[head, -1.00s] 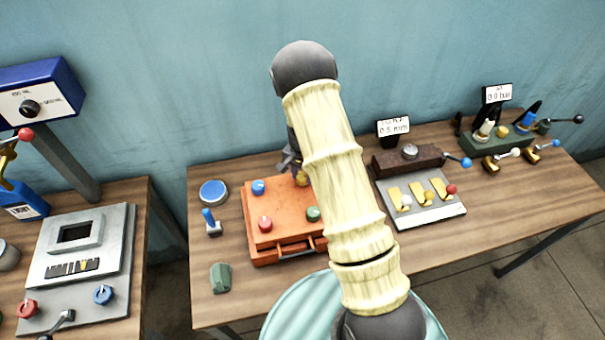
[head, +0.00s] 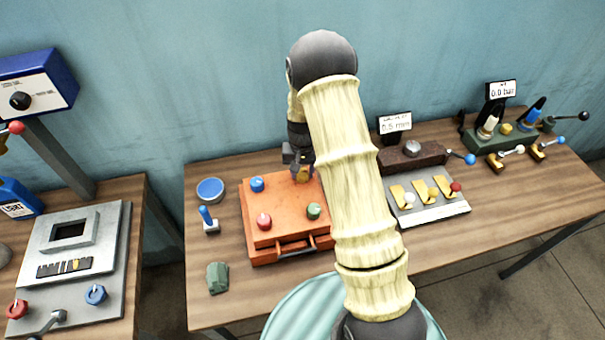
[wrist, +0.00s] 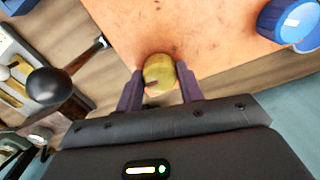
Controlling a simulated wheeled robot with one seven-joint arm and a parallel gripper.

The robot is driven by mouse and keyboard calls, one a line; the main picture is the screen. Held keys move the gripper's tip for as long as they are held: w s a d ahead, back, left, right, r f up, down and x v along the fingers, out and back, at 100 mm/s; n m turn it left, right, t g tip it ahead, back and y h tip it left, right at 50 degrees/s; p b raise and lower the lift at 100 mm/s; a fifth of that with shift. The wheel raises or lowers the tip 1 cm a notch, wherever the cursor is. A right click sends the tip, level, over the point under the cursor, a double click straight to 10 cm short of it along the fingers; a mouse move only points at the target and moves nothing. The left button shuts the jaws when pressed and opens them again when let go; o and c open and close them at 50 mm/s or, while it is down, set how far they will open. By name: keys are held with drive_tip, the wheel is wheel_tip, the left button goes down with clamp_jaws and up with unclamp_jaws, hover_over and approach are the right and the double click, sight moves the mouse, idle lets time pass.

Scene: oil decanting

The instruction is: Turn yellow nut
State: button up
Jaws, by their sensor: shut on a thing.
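The yellow nut (wrist: 158,72) sits at a corner of the orange box (wrist: 140,25) in the wrist view. My gripper (wrist: 160,85) has its two dark fingers on either side of the nut and is shut on it. In the head view the orange box (head: 262,215) stands on the table, and my gripper (head: 300,172) is at its back right corner. The nut is mostly hidden there by the fingers and my arm. The box also carries a blue nut (head: 257,184), a red nut (head: 264,221) and a green nut (head: 314,211).
A blue round dish (head: 210,190), a blue joystick (head: 208,219) and a green block (head: 217,278) stand left of the box. A panel with yellow levers (head: 425,195) and a brown block (head: 412,156) stand to the right. A wall (head: 200,80) is behind.

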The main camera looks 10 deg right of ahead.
sight(302, 172)
drive_tip(key=n+b, duration=0.1)
drive_tip(key=n, duration=0.3)
drive_tip(key=shift+n+b, duration=0.3)
drive_tip(key=shift+b, duration=0.05)
drive_tip(key=n, duration=0.4)
drive_tip(key=shift+n+b, duration=0.3)
drive_tip(key=shift+b, duration=0.05)
drive_tip(key=n, duration=0.4)
drive_tip(key=shift+r+n, duration=0.1)
drive_tip(key=shift+n, duration=0.2)
drive_tip(key=shift+w+n+p, duration=0.1)
drive_tip(key=shift+n+p, duration=0.55)
drive_tip(key=shift+n, duration=1.65)
drive_tip(key=o, duration=1)
wheel_tip(302, 172, up, 17)
drive_tip(key=b, duration=0.3)
drive_tip(key=shift+r, duration=0.15)
